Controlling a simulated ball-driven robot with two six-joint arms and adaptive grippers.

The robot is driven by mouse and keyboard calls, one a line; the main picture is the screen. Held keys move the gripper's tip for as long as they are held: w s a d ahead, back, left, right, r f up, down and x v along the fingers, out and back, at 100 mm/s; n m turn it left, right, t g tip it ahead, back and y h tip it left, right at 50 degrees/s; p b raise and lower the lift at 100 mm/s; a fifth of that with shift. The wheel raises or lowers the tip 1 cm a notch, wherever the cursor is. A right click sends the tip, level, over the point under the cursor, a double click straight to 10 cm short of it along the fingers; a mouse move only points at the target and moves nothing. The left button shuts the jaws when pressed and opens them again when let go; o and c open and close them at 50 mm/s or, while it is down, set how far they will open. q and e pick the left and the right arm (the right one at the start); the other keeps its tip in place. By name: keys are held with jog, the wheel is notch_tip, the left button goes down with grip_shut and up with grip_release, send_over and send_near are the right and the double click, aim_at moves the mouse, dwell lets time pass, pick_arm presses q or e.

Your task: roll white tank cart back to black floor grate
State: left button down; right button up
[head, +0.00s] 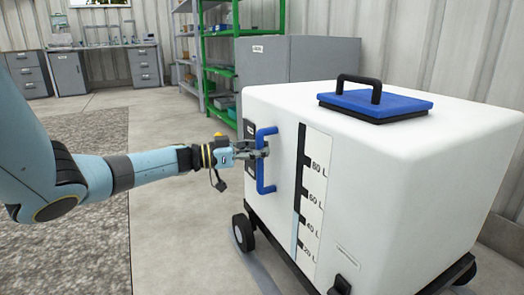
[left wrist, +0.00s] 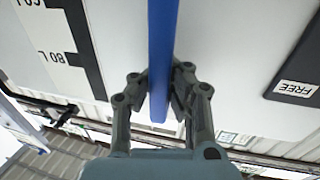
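The white tank cart (head: 420,170) stands at the right in the head view, on a dark frame with black wheels. It has a blue lid with a black grip on top and a litre scale on its side. A vertical blue handle (head: 264,180) is on its near left face; it also shows in the left wrist view (left wrist: 162,45). My left gripper (head: 252,150) is at the upper part of this handle, its fingers (left wrist: 163,88) closed in on both sides of the bar. The black floor grate is not in view. My right gripper is not in view.
A grey speckled floor strip (head: 75,215) lies at the left, with bare concrete (head: 180,235) between it and the cart. Green shelving (head: 222,70), a grey cabinet (head: 300,60) and a workbench with drawers (head: 143,66) stand behind. A corrugated wall runs behind the cart.

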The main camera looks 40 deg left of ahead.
pick_arm(q)
jog(key=shift+a+f, duration=0.25)
jog(key=shift+a, duration=0.2)
jog(key=c, duration=1.5)
grip_release()
jog(key=shift+s+a+r, duration=0.1)
jog(key=shift+s+a, duration=0.2)
jog(key=shift+a, duration=0.05)
jog(key=shift+o, duration=1.3)
jog(key=shift+w+d+r, duration=0.1)
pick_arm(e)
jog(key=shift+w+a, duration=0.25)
pick_arm(q)
jog(key=v, duration=1.2)
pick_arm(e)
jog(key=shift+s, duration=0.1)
pick_arm(q)
jog(key=shift+d, duration=0.1)
